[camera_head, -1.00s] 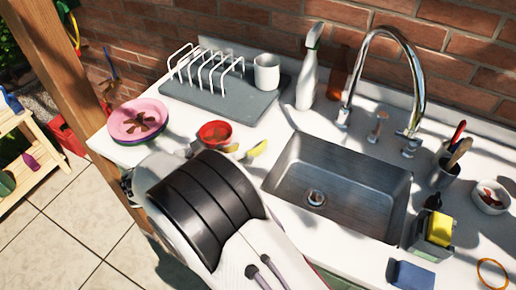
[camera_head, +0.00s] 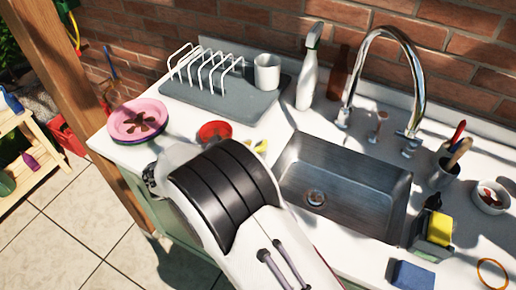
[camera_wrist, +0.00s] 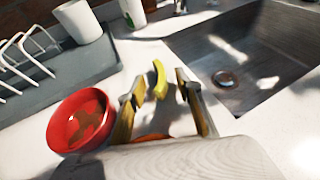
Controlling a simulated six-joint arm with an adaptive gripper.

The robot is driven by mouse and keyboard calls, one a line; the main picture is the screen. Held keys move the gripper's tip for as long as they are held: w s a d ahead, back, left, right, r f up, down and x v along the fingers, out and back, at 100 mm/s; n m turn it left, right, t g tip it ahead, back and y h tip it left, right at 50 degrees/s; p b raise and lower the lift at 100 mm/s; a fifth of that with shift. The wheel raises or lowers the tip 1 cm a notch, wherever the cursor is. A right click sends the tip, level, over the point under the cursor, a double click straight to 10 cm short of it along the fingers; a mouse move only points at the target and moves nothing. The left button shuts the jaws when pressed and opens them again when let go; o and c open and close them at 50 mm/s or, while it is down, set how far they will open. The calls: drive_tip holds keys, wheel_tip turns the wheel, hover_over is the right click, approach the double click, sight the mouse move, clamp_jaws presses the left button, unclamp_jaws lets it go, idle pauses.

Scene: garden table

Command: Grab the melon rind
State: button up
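The melon rind (camera_wrist: 159,78) is a curved yellow strip on the white counter, in the wrist view. It lies between and slightly beyond the tips of my gripper (camera_wrist: 160,84), whose two brown-padded fingers are spread apart. I see no finger closed on it, and I cannot tell whether either touches it. In the head view only a small yellow part of the rind (camera_head: 262,146) shows, left of the sink, with my arm in front of it. My gripper is mostly hidden there.
A red bowl (camera_wrist: 82,118) stands close left of my gripper. The steel sink (camera_wrist: 262,45) is to the right. A drying mat (camera_head: 205,103) with a rack and white cup (camera_head: 267,72) lies behind. Pink plates (camera_head: 123,120) are at the far left. An orange item (camera_wrist: 150,137) shows below my fingers.

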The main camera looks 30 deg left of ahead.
clamp_jaws()
drive_tip(key=shift+r, duration=0.15)
wheel_tip(320, 180, up, 10)
idle(0.7)
